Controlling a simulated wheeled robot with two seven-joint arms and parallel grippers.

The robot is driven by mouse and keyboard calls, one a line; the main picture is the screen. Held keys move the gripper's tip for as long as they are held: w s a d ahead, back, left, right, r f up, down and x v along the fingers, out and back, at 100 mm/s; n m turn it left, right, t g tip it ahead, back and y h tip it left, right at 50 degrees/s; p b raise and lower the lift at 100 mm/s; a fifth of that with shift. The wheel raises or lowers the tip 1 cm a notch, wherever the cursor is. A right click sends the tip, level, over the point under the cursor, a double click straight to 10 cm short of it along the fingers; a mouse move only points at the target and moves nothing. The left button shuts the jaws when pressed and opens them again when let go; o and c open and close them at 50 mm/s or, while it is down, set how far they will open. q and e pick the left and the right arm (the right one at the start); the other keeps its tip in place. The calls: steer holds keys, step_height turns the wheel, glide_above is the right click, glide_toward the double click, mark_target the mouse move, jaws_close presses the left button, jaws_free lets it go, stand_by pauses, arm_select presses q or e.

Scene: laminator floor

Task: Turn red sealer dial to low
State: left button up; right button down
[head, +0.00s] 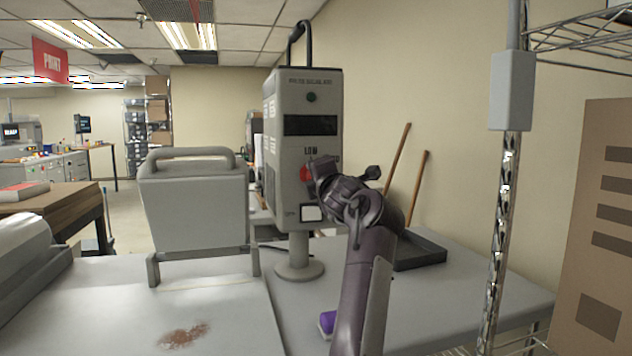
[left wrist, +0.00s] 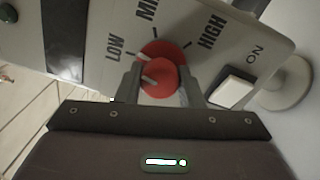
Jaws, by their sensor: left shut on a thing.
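The red dial (head: 306,174) is on the front of a grey sealer unit (head: 290,130) that stands on a round-based post. In the left wrist view the red dial (left wrist: 160,75) has LOW, a partly cut-off middle label and HIGH printed around it. Its pale mark lies on its left side, towards LOW; whether it lines up exactly I cannot tell. My left gripper (head: 317,174) is at the dial, and its fingers (left wrist: 160,88) are shut on the knob from both sides. My right gripper is not in view.
A white rocker switch (left wrist: 234,88) marked ON is close beside the gripper. A grey lidded machine (head: 195,200) stands left of the sealer. A dark tray (head: 420,252) lies behind my arm, and a metal shelf post (head: 498,240) stands to the right. A purple item (head: 327,322) is near the table front.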

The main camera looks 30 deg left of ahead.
arm_select(q)
steer(key=shift+f+n, duration=0.2)
steer(key=shift+n, duration=0.9)
steer(key=o, duration=1)
steer(key=shift+s+r, duration=0.1)
steer(key=shift+c, duration=0.2)
